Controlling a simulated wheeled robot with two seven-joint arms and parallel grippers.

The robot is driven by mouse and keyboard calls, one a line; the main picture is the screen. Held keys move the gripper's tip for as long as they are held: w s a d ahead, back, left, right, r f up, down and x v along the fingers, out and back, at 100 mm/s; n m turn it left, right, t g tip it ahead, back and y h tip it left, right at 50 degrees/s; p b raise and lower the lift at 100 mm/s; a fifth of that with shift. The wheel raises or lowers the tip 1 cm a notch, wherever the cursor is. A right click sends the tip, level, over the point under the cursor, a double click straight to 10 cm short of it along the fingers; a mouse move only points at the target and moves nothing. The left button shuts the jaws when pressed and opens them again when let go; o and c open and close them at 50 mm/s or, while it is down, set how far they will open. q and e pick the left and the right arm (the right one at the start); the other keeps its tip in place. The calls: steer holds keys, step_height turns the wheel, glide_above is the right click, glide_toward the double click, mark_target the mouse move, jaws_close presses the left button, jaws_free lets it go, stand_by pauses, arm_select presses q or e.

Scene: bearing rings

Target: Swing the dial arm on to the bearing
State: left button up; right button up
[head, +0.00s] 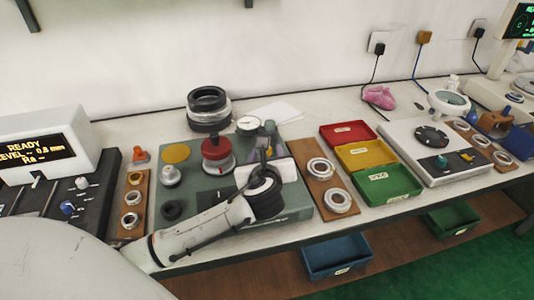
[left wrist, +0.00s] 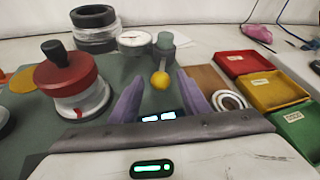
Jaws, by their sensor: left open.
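The dial gauge (head: 249,124) has a round white face and stands at the back of the green plate (head: 292,206); it also shows in the left wrist view (left wrist: 136,39). A grey-green post (left wrist: 165,43) is beside it, with a yellow ball knob (left wrist: 159,81) in front. A red weight with a black knob (head: 215,149) sits on a pale ring (left wrist: 82,104), apparently the bearing, left of the gauge. My left gripper (head: 267,152) is open, its purple fingers either side of the knob in the left wrist view; contact cannot be told. My right gripper is not in view.
Black rings (head: 208,105) are stacked behind the plate. A wooden board with pale rings (head: 320,168) and red (head: 347,133), yellow (head: 365,153) and green (head: 388,183) trays lie to the right. A display console (head: 38,150) stands left.

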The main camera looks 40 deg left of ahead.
arm_select(q)
steer(key=shift+w+a+f, duration=0.1)
steer(key=shift+w, duration=0.1)
jaws_close()
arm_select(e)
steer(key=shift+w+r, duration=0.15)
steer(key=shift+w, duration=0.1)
